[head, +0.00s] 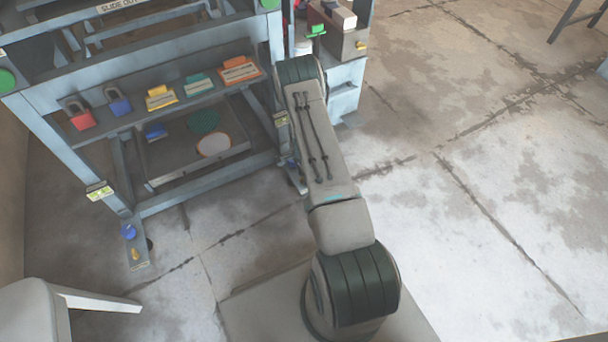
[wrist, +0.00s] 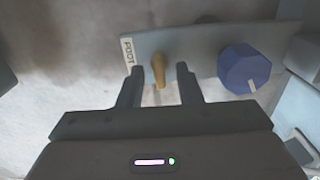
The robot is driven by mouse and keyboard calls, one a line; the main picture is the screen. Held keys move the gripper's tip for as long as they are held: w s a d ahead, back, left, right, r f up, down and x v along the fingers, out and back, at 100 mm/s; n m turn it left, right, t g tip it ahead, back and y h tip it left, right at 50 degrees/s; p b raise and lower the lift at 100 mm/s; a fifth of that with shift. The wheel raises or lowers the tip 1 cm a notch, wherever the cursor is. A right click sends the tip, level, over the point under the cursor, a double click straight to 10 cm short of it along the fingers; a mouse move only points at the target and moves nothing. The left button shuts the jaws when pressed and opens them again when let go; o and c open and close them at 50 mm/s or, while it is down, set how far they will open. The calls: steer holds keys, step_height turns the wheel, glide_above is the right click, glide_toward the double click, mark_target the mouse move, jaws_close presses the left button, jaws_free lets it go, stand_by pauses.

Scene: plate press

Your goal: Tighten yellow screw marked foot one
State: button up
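In the wrist view a yellow screw (wrist: 158,72) stands out from a grey foot plate (wrist: 195,48). A white label (wrist: 127,53) on the plate's left end reads "FOOT"; I cannot read a number. My gripper (wrist: 160,82) is open, one finger on each side of the screw in the picture. I see a gap on both sides, but cannot tell how deep the fingers reach. In the head view my arm hides the gripper and this screw. Another yellow screw (head: 135,255) shows on the press's left foot.
A blue knob (wrist: 245,70) sits on the same plate, right of my gripper. The press frame (head: 60,150) carries a shelf with several coloured padlocks and tags. A white chair-like object (head: 35,312) stands at lower left.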

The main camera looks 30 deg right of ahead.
step_height(320, 180, up, 14)
steer(key=p, duration=0.5)
steer(key=shift+f, duration=0.1)
